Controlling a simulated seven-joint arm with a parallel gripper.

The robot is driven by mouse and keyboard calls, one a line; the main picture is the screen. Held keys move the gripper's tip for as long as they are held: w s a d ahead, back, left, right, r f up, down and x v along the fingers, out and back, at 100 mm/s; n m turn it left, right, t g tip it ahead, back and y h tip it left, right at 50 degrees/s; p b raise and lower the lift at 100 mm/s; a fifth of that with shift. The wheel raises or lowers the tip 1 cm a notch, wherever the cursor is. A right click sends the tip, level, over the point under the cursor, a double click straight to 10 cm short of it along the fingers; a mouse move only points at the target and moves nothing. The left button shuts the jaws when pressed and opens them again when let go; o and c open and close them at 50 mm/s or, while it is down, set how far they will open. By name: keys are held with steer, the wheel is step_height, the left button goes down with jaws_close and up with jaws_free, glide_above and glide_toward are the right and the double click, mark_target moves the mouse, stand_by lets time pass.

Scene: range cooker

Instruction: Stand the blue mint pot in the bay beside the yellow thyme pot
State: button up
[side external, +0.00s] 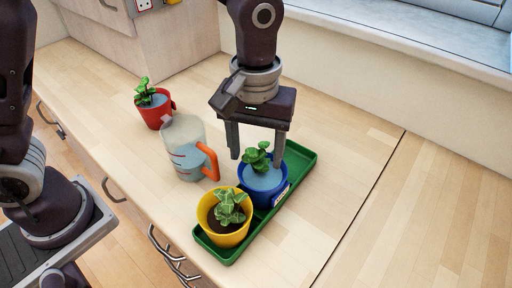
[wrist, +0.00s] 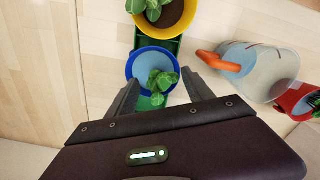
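The blue mint pot (side external: 254,194) stands upright in the green tray (side external: 300,158), directly beside the yellow thyme pot (side external: 222,236) at the tray's near end. The mint pot has green leaves, a pale blue-grey fill and a small light label on its side. My gripper (side external: 257,161) is above the mint pot, pointing down, with its fingers apart on either side of the leaves. In the wrist view my gripper (wrist: 161,78) is also open, and the blue pot (wrist: 131,68) shows just beyond the fingertips. I see no finger clamped on the pot wall. The pot's base is hidden.
A clear measuring jug (side external: 185,150) with an orange handle (side external: 209,160) stands left of the tray, close to the pots. A red pot (side external: 153,113) with a plant stands farther back left. The tray's far end is empty. The worktop on the right is clear.

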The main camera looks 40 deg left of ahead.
step_height(320, 180, up, 11)
steer(key=s+a+r+m+t, duration=0.1)
steer(key=s+a+r+t, duration=0.1)
steer(key=s+a+r, duration=0.35)
steer(key=s+a+f+m+t, duration=0.3)
steer(key=s+a+f, duration=0.2)
steer(key=s+a, duration=0.5)
steer(key=shift+s+a+f+m+t, duration=0.15)
steer(key=shift+a+f+m+t, duration=0.15)
steer(key=shift+a+f+m, duration=0.1)
stand_by(0.6)
